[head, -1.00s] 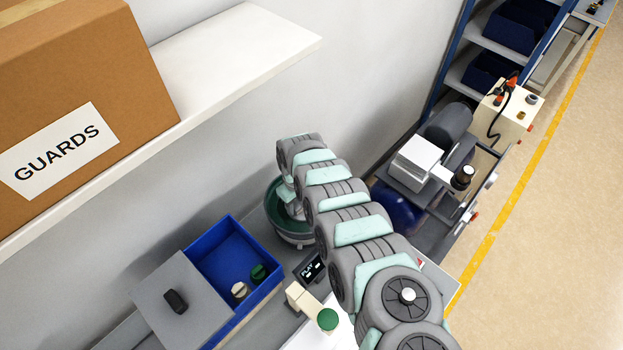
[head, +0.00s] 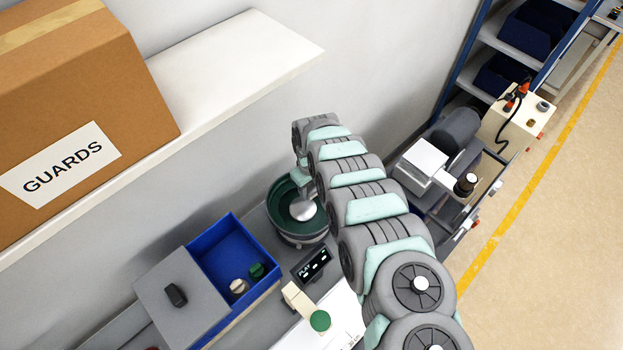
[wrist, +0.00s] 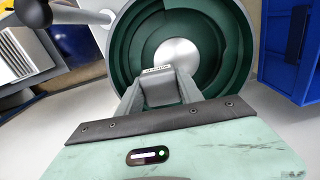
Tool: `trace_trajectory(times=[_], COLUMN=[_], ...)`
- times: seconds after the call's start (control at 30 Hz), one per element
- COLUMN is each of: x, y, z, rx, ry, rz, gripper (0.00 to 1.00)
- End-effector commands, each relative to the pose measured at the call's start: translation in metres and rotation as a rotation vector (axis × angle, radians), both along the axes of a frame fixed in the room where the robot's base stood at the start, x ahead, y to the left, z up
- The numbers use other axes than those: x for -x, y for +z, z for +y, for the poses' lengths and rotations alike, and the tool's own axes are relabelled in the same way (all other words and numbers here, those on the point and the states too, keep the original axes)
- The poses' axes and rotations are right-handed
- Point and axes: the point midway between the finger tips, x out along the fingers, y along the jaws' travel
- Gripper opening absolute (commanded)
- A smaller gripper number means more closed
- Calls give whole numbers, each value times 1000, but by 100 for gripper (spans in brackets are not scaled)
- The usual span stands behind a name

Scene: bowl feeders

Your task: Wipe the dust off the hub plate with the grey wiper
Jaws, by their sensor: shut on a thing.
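The hub plate (head: 303,210) is a round silver disc in the middle of the dark green bowl (head: 276,216). In the wrist view the hub plate (wrist: 178,55) lies just beyond my fingertips, inside the stepped green bowl (wrist: 222,70). My gripper (wrist: 160,88) is shut on the grey wiper (wrist: 160,93), a grey block with its far edge against the plate in the picture. I cannot tell whether it touches the plate. In the head view my gripper (head: 304,182) hangs over the bowl's back side, and the wiper is hard to make out. No dust can be made out on the plate.
A blue bin (head: 232,252) with a grey lid (head: 185,300) slid aside stands left of the bowl. A small display (head: 312,265) sits in front. The white shelf (head: 235,50) with the GUARDS box (head: 80,120) overhangs at upper left. Machinery (head: 425,160) stands right.

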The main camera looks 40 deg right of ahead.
Motion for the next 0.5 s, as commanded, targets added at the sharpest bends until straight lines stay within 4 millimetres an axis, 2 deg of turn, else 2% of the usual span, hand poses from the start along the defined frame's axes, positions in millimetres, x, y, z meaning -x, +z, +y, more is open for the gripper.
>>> trace_trajectory(times=[0.03, 0.23, 0.5], x=[0, -2, -3], y=[9, 27, 30], z=[1, 2, 3], rx=[0, 0, 0], ry=[1, 4, 5], rz=[0, -2, -2], gripper=[5, 5, 5])
